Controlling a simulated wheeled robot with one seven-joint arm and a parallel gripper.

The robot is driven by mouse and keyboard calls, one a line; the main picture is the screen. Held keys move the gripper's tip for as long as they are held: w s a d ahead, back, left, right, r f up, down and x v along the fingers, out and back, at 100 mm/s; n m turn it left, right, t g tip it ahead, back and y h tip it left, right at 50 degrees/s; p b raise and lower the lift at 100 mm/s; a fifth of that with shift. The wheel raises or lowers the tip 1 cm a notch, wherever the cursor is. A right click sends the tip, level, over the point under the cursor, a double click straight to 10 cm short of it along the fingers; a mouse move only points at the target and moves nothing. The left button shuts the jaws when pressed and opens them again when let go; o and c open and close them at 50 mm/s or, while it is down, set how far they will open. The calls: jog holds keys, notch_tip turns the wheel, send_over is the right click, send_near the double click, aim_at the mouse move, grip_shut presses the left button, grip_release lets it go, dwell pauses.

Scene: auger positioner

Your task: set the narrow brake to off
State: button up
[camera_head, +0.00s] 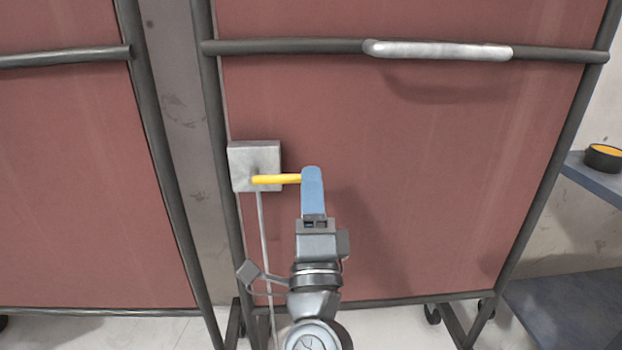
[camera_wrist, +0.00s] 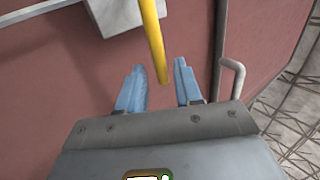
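The brake shows as a yellow lever (camera_head: 276,179) on a pale grey box (camera_head: 241,170) at the left edge of the right red panel. The lever points right, nearly level in the head view. My gripper (camera_head: 312,172) is at its free end. In the wrist view, the yellow lever (camera_wrist: 153,40) reaches down from the grey box (camera_wrist: 125,17). Its tip lies between the two blue fingers of my gripper (camera_wrist: 158,80), with gaps on both sides. The fingers are apart and do not grip it. The lever tip is hidden behind the blue finger in the head view.
The red panel (camera_head: 400,190) stands in a dark tube frame on casters. A pale handle (camera_head: 440,50) sits on its upper bar. A thin rod (camera_head: 265,240) runs down from the grey box. A blue shelf (camera_head: 590,178) with a dark round item (camera_head: 603,157) is at right.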

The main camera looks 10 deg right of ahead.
jog(key=v, duration=0.5)
jog(key=shift+s+f, duration=0.2)
jog(key=shift+s, duration=0.1)
jog(key=s+d+f+n+g+y, duration=0.1)
jog(key=s+d+f+n+g, duration=0.1)
jog(key=s+d+f+n, duration=0.5)
jog(key=s+d+f+n+g+y, duration=0.1)
jog(key=s+d+f+n+y, duration=0.2)
jog(key=s, duration=0.7)
jog(key=s+d+f+n+g+h, duration=0.1)
jog(key=s+d+n+g, duration=0.3)
jog(key=s, duration=0.7)
jog(key=s+d+n+g+h, duration=0.25)
jog(key=s+n, duration=0.25)
jog(key=s, duration=0.7)
notch_tip(320, 180, up, 23)
jog(key=p, duration=2.4)
jog(key=shift+w+d+r+y, duration=0.15)
jog(key=shift+w+d+y, duration=0.05)
jog(key=shift+d+y, duration=0.2)
